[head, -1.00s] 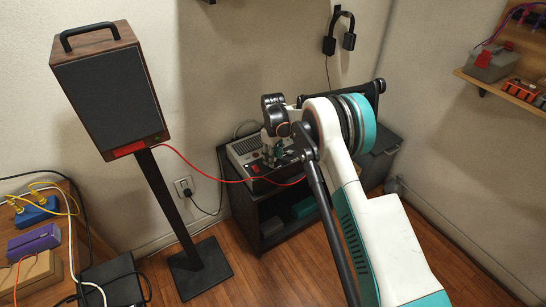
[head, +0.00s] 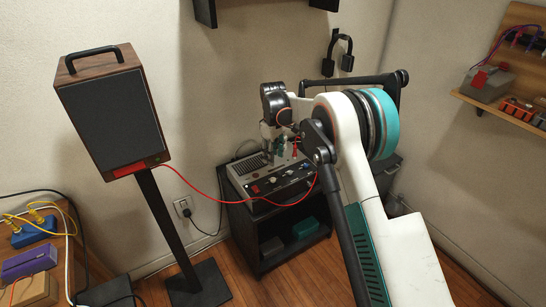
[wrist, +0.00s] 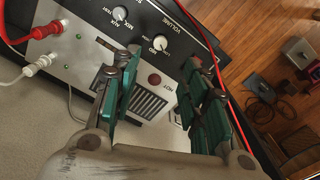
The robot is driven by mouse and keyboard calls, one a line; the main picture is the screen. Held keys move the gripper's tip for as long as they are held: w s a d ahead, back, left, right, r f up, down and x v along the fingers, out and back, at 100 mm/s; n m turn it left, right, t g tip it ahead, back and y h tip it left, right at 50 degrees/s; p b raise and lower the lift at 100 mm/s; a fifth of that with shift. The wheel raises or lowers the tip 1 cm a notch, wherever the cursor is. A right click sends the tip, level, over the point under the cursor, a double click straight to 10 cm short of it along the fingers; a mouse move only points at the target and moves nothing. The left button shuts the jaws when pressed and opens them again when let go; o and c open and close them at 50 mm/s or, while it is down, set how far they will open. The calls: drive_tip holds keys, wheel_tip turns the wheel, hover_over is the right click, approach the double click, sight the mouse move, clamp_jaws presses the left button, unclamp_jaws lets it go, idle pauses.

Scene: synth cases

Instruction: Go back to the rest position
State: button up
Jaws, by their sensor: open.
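My gripper (head: 280,143) is open and empty in the head view, just above a grey amplifier (head: 270,174) with a black knobbed front panel. In the wrist view my gripper's green-padded fingers (wrist: 155,85) are spread apart over the amplifier's panel, with nothing between them. A red plug (wrist: 46,30) and a white plug (wrist: 37,66) sit in the panel at the left.
The amplifier stands on a black cabinet (head: 250,232). A red cable (head: 215,194) runs from a speaker (head: 112,108) on a stand to the amplifier. Headphones (head: 338,54) hang on the wall. A shelf (head: 500,108) is at the right, and a cluttered wooden table at the left.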

drive_tip(key=s+d+r+m+t, duration=0.1)
drive_tip(key=s+d+r+m, duration=0.1)
drive_tip(key=s+d+r, duration=0.6)
drive_tip(key=s+d+r+m+t, duration=0.2)
drive_tip(key=s+d+r, duration=0.1)
drive_tip(key=r, duration=1)
drive_tip(key=s+d+r+m+t, duration=0.1)
drive_tip(key=s+d+r+m, duration=0.15)
drive_tip(key=s, duration=0.45)
drive_tip(key=s+d+r+m, duration=0.1)
drive_tip(key=s+d+r, duration=0.25)
drive_tip(key=s, duration=0.35)
drive_tip(key=s+d+f+m+t, duration=0.1)
drive_tip(key=s+d+f+m, duration=0.1)
drive_tip(key=s, duration=0.7)
drive_tip(key=s+d+f+m+t, duration=0.2)
drive_tip(key=s+d+f, duration=0.2)
drive_tip(key=s, duration=0.6)
drive_tip(key=shift+d, duration=0.1)
drive_tip(key=shift+c, duration=0.6)
